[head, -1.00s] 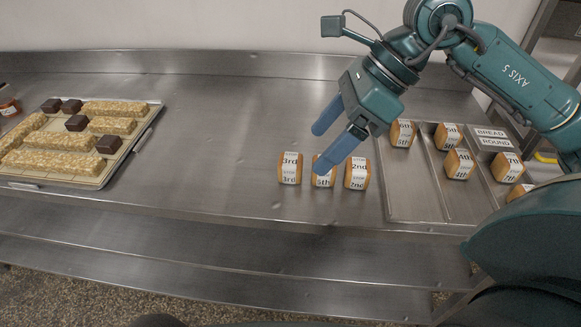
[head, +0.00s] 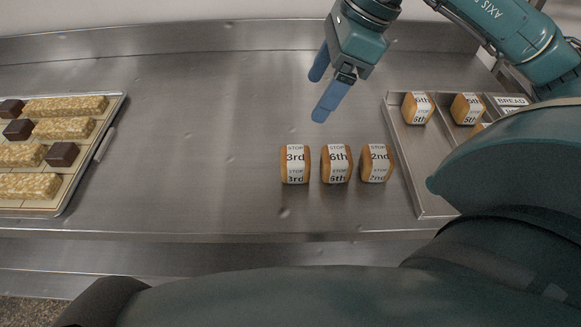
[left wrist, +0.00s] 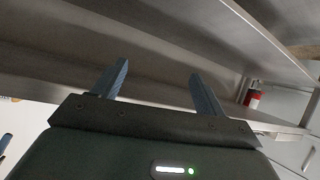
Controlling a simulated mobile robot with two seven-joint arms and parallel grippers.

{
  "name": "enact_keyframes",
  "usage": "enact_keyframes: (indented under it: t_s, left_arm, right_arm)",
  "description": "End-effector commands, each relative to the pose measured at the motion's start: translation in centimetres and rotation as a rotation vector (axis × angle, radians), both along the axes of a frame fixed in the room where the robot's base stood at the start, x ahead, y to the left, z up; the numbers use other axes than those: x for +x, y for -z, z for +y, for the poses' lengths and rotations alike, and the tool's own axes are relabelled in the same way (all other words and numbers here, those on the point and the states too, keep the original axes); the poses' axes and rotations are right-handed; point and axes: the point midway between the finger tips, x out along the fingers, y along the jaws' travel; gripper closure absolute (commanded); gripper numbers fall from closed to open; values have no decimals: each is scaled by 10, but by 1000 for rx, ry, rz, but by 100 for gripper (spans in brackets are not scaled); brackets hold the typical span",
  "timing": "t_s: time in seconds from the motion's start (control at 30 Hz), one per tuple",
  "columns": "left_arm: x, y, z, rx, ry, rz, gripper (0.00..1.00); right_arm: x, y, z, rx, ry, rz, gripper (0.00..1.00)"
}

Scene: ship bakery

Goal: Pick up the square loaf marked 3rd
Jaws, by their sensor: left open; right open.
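The square loaf marked 3rd (head: 295,165) stands on the steel counter in the head view, leftmost in a row of three loaves. Beside it are the loaf marked 6th (head: 337,164) and the loaf marked 2nd (head: 376,163), with narrow gaps between them. My right gripper (head: 320,92) is open and empty, above and behind the row, with its blue fingers pointing down and to the left. My left gripper (left wrist: 158,88) shows in the left wrist view, open and empty, facing the underside of steel shelving.
A tray (head: 110,118) of oat bars and dark cubes lies at the left. A divided metal tray (head: 401,160) with more loaves stands at the right, partly hidden by my arm. The counter (head: 200,150) between is clear. A red item (left wrist: 253,98) shows in the left wrist view.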

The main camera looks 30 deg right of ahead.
Motion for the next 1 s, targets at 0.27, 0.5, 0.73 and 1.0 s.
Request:
enact_keyframes:
  t_s: [0.27,0.5,0.73,1.0]
  left_arm:
    - [-2,24,-5,-76,-13,-31,28]
    - [-1,15,-6,-98,-18,-58,28]
    - [-3,17,-4,-90,-21,-59,28]
    - [-5,18,-3,-89,-23,-56,28]
  right_arm:
    - [0,52,0,1,0,-1,24]
    - [5,79,9,2,-2,4,24]
    - [14,115,22,3,0,2,24]
    - [19,136,25,0,0,2,24]
